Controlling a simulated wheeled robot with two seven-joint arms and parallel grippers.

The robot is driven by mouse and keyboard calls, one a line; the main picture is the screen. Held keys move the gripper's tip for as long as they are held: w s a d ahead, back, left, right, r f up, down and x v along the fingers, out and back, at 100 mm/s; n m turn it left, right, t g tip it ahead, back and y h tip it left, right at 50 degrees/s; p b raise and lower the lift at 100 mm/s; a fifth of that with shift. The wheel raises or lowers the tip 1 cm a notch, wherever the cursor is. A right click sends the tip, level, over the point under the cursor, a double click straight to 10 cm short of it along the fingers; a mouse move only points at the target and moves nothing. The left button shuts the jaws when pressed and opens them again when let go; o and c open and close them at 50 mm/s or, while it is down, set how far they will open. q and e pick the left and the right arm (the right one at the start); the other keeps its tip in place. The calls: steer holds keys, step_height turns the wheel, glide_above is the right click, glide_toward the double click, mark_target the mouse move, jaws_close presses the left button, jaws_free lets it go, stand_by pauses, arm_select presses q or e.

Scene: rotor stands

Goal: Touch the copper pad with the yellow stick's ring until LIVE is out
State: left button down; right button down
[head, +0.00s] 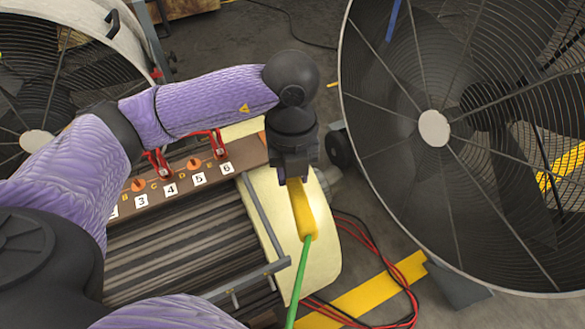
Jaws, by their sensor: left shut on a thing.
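My left gripper (292,172) points down over the right end of the motor block and is shut on the yellow stick (303,212). The stick's lower end shows below the jaws, with a green lead (299,275) running down from it. The stick's ring is not visible. A small orange patch (262,137) shows just left of the gripper, partly hidden by it; I cannot tell whether it is the copper pad. No LIVE sign is readable. My right gripper is out of view.
A brown terminal board (150,206) carries numbered white labels, orange studs and red clamps (157,162). A large caged fan (433,128) stands right, another (37,142) at upper left. Red and black cables (372,250) lie on the floor by yellow tape (372,295).

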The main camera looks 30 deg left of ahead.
arm_select(q)
steer(key=shift+f, duration=0.35)
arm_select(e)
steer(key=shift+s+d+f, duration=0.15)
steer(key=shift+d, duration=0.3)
arm_select(q)
steer(key=shift+f+b, duration=0.2)
steer(key=shift+b, duration=0.1)
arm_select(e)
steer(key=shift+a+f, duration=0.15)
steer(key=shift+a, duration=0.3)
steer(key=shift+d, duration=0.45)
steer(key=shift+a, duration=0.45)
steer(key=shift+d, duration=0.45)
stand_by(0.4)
